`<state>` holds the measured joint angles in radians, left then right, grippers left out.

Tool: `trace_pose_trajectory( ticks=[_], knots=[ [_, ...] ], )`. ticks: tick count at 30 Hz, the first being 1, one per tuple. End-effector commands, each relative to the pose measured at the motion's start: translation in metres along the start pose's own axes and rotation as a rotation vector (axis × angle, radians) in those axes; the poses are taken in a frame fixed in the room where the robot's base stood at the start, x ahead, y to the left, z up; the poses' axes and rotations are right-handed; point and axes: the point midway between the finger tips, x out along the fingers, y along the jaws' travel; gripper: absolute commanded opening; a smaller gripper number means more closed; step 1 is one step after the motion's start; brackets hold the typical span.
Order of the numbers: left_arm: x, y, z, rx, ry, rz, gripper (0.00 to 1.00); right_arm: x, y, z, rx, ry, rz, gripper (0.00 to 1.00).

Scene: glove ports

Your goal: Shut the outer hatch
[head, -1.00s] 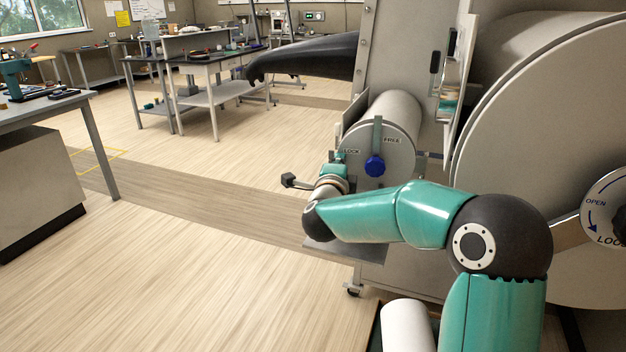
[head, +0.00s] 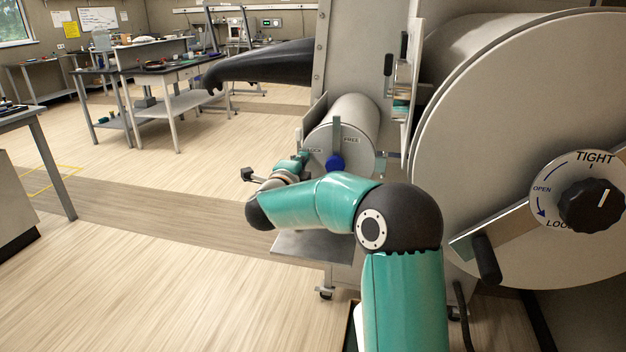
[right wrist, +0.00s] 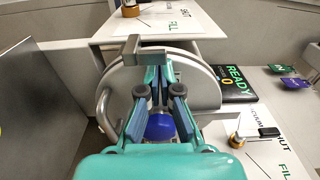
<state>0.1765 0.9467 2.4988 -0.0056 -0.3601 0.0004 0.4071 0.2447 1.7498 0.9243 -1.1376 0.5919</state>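A small round hatch (head: 362,150) with the words LOCK and FREE closes the front of a pale cylinder. A blue knob (head: 335,163) is on its face below an upright grey-green bar. My right gripper (head: 292,166) is just left of this face, partly hidden by my teal forearm. In the right wrist view, its fingers (right wrist: 156,80) point at the round face, with the blue knob (right wrist: 160,127) showing between their bases. The fingertips are close together; whether they hold anything is unclear. No label says which hatch is the outer one. My left gripper is out of view.
A large round door (head: 500,130) with a black dial (head: 592,205) marked TIGHT and OPEN stands at the right. A grey shelf (head: 312,246) is under the small cylinder. A READY panel (right wrist: 233,83) shows right of the fingers. Open floor (head: 150,280) lies left.

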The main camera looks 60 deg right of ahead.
Motion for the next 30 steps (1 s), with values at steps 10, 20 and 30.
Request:
trace_pose_trajectory(
  ticks=[10, 20, 30],
  knots=[
    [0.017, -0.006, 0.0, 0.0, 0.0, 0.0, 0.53, -0.031, -0.001, 0.002, 0.006, -0.002, -0.008, 0.0],
    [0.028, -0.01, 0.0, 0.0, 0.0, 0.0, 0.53, -0.103, -0.001, 0.002, 0.003, -0.003, -0.004, 0.0],
    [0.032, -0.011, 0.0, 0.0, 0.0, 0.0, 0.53, -0.139, -0.001, -0.001, 0.001, 0.003, -0.003, 0.0]
  ],
)
